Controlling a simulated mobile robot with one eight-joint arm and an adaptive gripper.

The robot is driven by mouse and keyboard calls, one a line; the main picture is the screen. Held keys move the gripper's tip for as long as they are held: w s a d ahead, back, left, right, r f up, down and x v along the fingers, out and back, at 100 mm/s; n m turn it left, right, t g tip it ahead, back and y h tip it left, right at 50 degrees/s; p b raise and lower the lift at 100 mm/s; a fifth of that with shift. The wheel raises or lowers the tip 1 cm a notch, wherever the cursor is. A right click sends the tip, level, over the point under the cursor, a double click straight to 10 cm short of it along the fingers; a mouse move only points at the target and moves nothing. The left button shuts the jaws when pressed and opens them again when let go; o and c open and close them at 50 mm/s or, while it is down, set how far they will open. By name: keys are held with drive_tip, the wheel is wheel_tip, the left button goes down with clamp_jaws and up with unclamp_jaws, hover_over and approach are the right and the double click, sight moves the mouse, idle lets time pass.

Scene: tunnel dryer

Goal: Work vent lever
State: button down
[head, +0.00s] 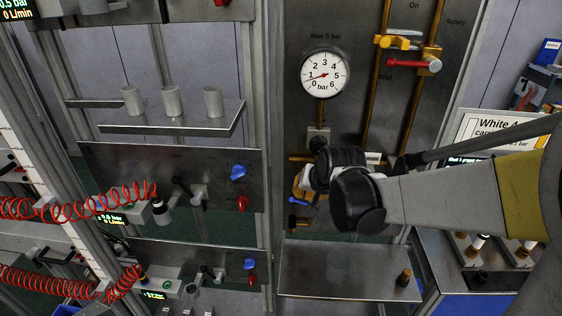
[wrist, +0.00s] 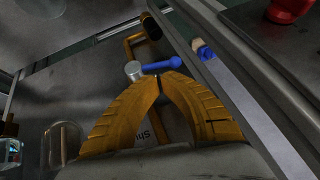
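A small blue lever (wrist: 163,64) with a round silver hub lies across the wrist view, just beyond my gripper's fingertips. In the head view a blue lever (head: 309,200) shows on the brass piping below the gauge, left of my wrist. My gripper (wrist: 159,80) has two ribbed orange fingers whose tips meet or almost meet close to the lever. Whether they touch the lever is not clear. No part of the lever is clearly between them. In the head view my dark wrist joints hide most of the fingers.
A round gauge (head: 324,74) reads near 1 bar. A red lever (head: 408,63) and a yellow valve handle (head: 398,42) sit at upper right. A metal shelf (head: 345,275) lies below. A metal frame post (wrist: 245,95) stands close right of my fingers.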

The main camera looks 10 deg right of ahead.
drive_tip(key=shift+w+f, duration=0.25)
drive_tip(key=shift+f, duration=0.1)
drive_tip(key=shift+a, duration=0.1)
drive_tip(key=shift+a+f+n+h, duration=0.15)
drive_tip(key=shift+a+n+h, duration=0.15)
drive_tip(key=shift+h, duration=0.2)
drive_tip(key=shift+w+f+g+h, duration=0.1)
drive_tip(key=shift+f+g+h, duration=0.1)
drive_tip(key=shift+g+h, duration=0.25)
drive_tip(key=shift+a+f, duration=0.1)
idle(0.7)
